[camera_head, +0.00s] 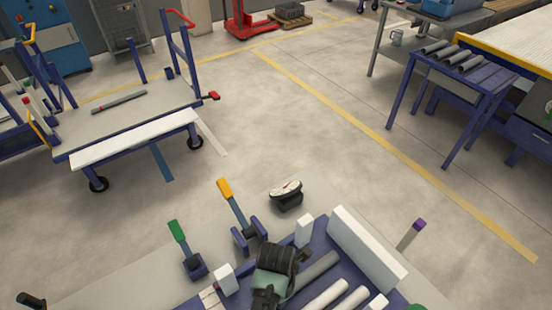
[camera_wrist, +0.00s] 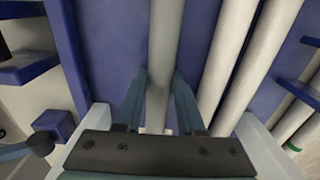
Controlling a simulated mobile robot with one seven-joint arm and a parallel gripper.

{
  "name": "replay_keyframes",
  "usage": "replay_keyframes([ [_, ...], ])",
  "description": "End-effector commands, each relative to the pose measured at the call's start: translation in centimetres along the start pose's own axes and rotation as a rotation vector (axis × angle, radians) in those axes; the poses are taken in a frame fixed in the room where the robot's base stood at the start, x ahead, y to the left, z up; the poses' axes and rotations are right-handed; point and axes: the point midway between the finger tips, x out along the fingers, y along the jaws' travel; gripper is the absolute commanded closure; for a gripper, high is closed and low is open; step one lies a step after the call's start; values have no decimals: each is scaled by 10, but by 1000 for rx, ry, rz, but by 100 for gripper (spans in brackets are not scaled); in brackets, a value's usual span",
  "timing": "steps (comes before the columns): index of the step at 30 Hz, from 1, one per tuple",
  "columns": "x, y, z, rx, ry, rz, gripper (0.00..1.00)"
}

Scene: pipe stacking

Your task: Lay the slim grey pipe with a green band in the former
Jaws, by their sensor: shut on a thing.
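My gripper (camera_head: 270,288) is low at the former, a blue bed with white end blocks (camera_head: 368,248), at the bottom of the head view. In the wrist view my gripper (camera_wrist: 160,95) has its two fingers shut on a slim grey pipe (camera_wrist: 166,40), which runs lengthwise over the blue bed. In the head view a grey pipe (camera_head: 316,270) extends up and right from the gripper. No green band shows on the held pipe. Whether it rests on the bed or is slightly above cannot be told. Two paler pipes (camera_wrist: 228,50) lie parallel to its right.
A green band (camera_wrist: 291,148) shows on another pipe at the wrist view's right edge. Levers with green (camera_head: 177,231) and orange (camera_head: 224,188) handles and a dial gauge (camera_head: 286,190) stand behind the former. A trolley (camera_head: 130,120) holds a red-banded pipe; a blue rack (camera_head: 490,85) holds several pipes.

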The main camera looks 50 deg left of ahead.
Motion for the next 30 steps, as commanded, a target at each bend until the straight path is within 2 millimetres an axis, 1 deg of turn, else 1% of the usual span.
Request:
replay_keyframes([
  [4, -1, 0, 0, 0, -1, 1, 100],
  [8, 3, 0, 0, 0, 0, 0, 100],
  [9, 2, 0, 0, 0, 0, 0, 55],
  [13, 2, 0, 0, 0, 0, 0, 32],
  [20, 2, 0, 0, 0, 0, 0, 32],
  [23, -1, 0, 0, 0, -1, 1, 32],
  [26, -10, 0, 1, 0, -2, 1, 32],
  [30, -35, 0, 1, 1, -4, 3, 32],
])
